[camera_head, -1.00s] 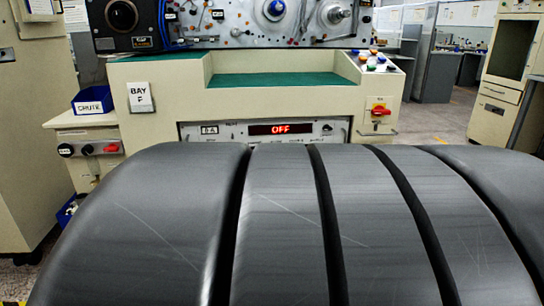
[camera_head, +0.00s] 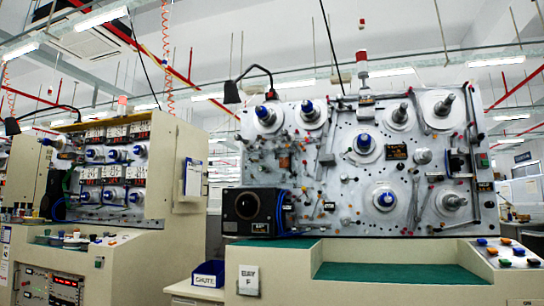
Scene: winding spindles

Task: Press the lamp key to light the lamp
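A winding machine with a grey upright panel (camera_head: 345,215) fills the right half of the view. A black gooseneck lamp (camera_head: 232,92) stands above its left end; no glow shows under its shade. A red and white beacon (camera_head: 362,62) stands on the panel top. Coloured push keys (camera_head: 508,252) sit on the sloped console at the lower right; their markings are too small to read, so I cannot tell which is the lamp key. My gripper is not in view.
A green-topped recess (camera_head: 400,273) lies below the panel. A blue CHUTE bin (camera_head: 208,274) and a BAY F sign (camera_head: 248,280) are at its left. A second machine (camera_head: 115,165) with red displays stands at the left, with its own dark lamp (camera_head: 12,126).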

